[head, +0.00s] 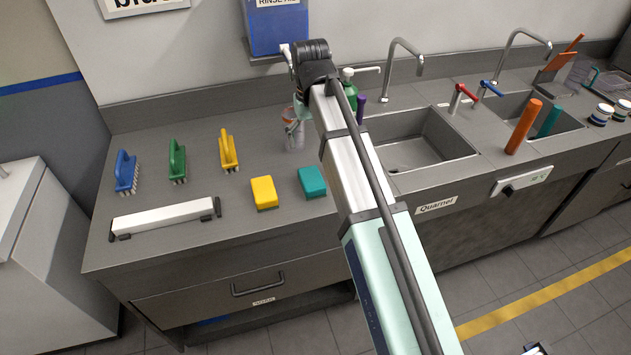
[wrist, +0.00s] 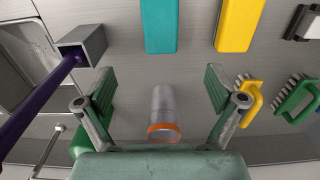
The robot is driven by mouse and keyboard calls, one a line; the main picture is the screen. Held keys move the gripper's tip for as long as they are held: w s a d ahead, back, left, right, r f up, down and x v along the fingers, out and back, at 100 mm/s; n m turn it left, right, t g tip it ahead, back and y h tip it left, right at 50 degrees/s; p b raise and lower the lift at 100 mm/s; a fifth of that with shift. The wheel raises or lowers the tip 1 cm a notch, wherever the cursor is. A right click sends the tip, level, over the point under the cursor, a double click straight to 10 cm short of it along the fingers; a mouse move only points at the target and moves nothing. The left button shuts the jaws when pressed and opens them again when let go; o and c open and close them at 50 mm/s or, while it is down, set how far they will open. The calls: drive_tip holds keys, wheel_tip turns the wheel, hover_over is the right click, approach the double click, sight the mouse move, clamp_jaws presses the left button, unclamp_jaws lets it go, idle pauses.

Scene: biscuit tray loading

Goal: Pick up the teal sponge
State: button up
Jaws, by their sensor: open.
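The teal sponge (head: 312,181) is a block lying on the steel counter, right of the yellow sponge (head: 264,192). In the wrist view the teal sponge (wrist: 160,24) is at the top centre, beyond my fingertips, with its far end cut off. My gripper (wrist: 158,78) is open, with one finger on each side of the picture and no sponge between them. In the head view it is mostly hidden by my arm, behind the teal sponge towards the wall. The yellow sponge (wrist: 239,22) also shows at the top right of the wrist view.
A clear cylinder with an orange rim (wrist: 163,118) appears between my fingers; its depth relative to them is unclear. A purple handle (wrist: 35,110) in a grey holder (wrist: 82,45) is at left. Blue, green (head: 177,160) and yellow brushes stand left. A sink (head: 412,142) is right.

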sight(312, 177)
wheel_tip(312, 177, down, 10)
drive_tip(key=shift+r+p, duration=0.1)
drive_tip(key=shift+p, duration=1.05)
drive_tip(key=shift+s+f+p, duration=0.15)
drive_tip(key=shift+f+p, duration=1)
drive_tip(key=shift+f, duration=1.5)
drive_tip(key=shift+c, duration=0.4)
drive_tip(key=c, duration=0.9)
